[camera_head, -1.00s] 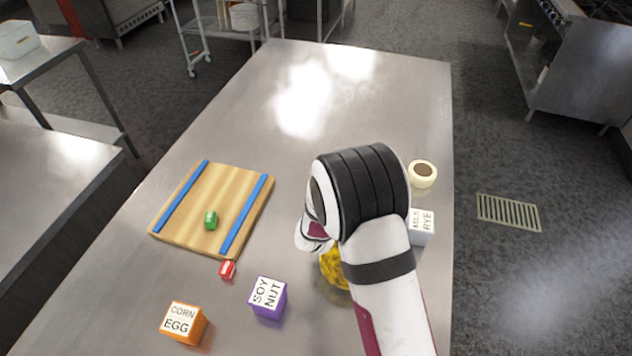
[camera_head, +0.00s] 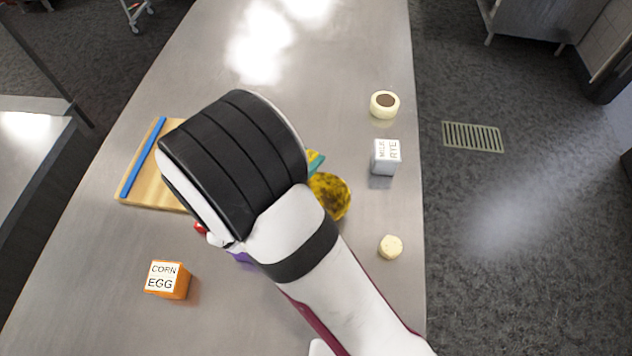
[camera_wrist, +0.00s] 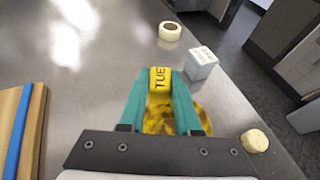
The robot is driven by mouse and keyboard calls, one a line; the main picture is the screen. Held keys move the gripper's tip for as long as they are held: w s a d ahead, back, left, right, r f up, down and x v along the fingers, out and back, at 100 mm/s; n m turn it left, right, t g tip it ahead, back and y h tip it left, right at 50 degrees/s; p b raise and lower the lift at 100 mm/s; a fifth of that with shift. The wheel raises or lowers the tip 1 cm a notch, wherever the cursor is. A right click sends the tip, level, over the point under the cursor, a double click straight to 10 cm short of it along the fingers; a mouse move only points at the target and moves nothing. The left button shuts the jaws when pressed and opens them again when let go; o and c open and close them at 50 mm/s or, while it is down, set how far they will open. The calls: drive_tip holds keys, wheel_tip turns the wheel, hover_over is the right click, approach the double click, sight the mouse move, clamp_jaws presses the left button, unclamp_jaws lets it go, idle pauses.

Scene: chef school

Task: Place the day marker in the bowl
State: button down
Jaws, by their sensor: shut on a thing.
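My gripper (camera_wrist: 160,76) is shut on a yellow block marked TUE, the day marker (camera_wrist: 159,80), held between its teal fingers. In the head view a bit of the yellow marker (camera_head: 312,155) shows past my wrist. A mottled yellow-brown round thing (camera_head: 330,195), which may be the bowl, stands on the table just below and beside the gripper; my arm hides part of it. In the wrist view it shows beyond and right of the fingers (camera_wrist: 203,117). A cream round dish or ring with a brown middle (camera_head: 385,104) stands farther back on the right.
A grey-white MILK RYE cube (camera_head: 385,157) and a small cream cylinder (camera_head: 390,247) stand near the right table edge. An orange CORN EGG cube (camera_head: 167,280) is front left. The table's back is clear.

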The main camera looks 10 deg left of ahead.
wheel_tip(320, 180, down, 5)
drive_tip(key=shift+f, duration=0.1)
drive_tip(key=shift+f, duration=0.25)
drive_tip(key=shift+f, duration=0.35)
drive_tip(key=c, duration=0.6)
unclamp_jaws()
